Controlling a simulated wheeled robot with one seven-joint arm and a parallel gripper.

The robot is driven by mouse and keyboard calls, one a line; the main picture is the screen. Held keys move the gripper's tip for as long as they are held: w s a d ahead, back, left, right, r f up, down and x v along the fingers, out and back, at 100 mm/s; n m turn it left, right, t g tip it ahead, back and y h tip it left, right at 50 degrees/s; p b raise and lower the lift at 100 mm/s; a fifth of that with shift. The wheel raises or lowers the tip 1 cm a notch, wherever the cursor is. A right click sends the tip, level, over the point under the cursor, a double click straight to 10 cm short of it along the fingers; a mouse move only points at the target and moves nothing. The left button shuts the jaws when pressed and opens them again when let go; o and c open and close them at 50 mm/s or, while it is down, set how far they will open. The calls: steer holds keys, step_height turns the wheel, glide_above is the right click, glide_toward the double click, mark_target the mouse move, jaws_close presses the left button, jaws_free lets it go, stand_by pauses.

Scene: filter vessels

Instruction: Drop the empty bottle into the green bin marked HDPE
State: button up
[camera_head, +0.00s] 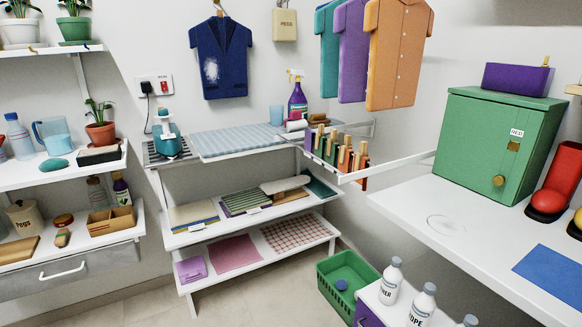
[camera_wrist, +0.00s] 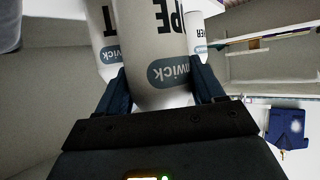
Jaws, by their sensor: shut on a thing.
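In the wrist view my gripper (camera_wrist: 163,84) has one dark finger on each side of a white bottle (camera_wrist: 160,40) and is shut on it. Its label shows the letters "PE" and a blue-grey oval, upside down in this view. The same bottle appears to be the middle one in the head view (camera_head: 422,304), among white bottles at the lower right; my gripper does not show there. An open green bin (camera_head: 333,293) stands on the floor left of the bottles. A dark blue round thing lies in it. No HDPE mark is readable on the bin.
A white bottle (camera_head: 390,281) with "NER" on its label stands close by on a white-topped purple unit (camera_head: 370,296). Another bottle (camera_head: 469,321) is cut off at the bottom edge. A white counter (camera_head: 480,240) with a green cabinet (camera_head: 497,143) is at the right.

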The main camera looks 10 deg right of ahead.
step_height(320, 180, down, 2)
steer(key=shift+f+b, duration=0.1)
steer(key=shift+b, duration=0.45)
steer(key=o, duration=1.4)
steer(key=shift+s, duration=0.1)
